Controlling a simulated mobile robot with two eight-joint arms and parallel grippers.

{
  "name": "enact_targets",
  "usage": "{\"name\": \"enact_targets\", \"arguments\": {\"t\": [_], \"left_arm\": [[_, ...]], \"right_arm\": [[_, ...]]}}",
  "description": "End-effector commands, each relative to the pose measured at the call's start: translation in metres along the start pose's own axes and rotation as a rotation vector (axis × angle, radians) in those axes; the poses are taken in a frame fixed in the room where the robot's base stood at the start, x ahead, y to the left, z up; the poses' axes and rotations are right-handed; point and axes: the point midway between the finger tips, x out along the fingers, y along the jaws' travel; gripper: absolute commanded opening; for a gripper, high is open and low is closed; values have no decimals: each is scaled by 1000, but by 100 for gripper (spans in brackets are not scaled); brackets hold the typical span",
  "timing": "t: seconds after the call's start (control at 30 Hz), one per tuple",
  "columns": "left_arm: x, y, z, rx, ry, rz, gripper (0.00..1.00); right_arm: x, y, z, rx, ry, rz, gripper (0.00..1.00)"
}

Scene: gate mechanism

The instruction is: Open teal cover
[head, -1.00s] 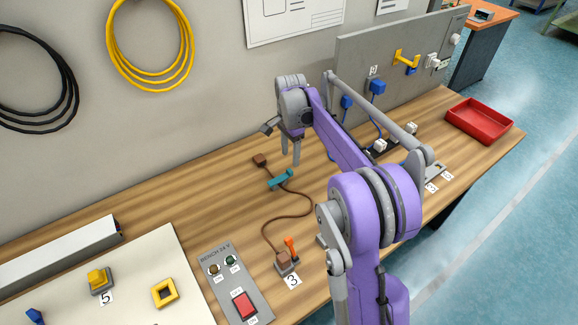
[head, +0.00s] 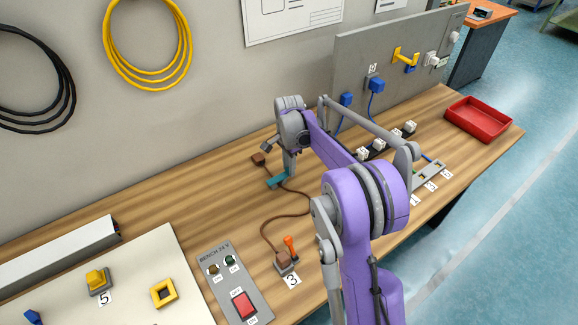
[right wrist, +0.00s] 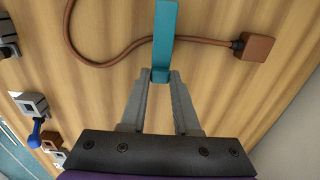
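The teal cover (head: 276,181) is a narrow bar on the bench by a brown cable. It also shows in the right wrist view (right wrist: 165,35), running up from between the fingertips. My right gripper (head: 289,172) points down at the cover's right end, and its fingers overlap it in the head view. In the right wrist view the two fingertips (right wrist: 160,76) stand on either side of the cover's near end, with hardly any gap. Whether they press on it I cannot tell. What lies under the cover is hidden. My left gripper is out of view.
A brown cable (head: 266,231) runs past the cover, from a brown block (head: 258,159) to a brown plug (head: 284,261) beside an orange lever (head: 289,244). A switch panel (head: 233,277) lies at front left. A red tray (head: 478,115) stands at the far right. Bare wood lies left of the cover.

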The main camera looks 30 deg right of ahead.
Motion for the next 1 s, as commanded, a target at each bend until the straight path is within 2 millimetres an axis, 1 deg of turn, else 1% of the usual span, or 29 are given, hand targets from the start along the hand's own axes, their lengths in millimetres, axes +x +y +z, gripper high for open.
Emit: {"name": "enact_targets", "arguments": {"t": [0.03, 0.1, 1.0], "left_arm": [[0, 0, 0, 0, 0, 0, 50], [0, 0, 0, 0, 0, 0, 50], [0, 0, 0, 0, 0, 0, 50]], "right_arm": [[0, 0, 0, 0, 0, 0, 10], [0, 0, 0, 0, 0, 0, 0], [0, 0, 0, 0, 0, -1, 0]]}}
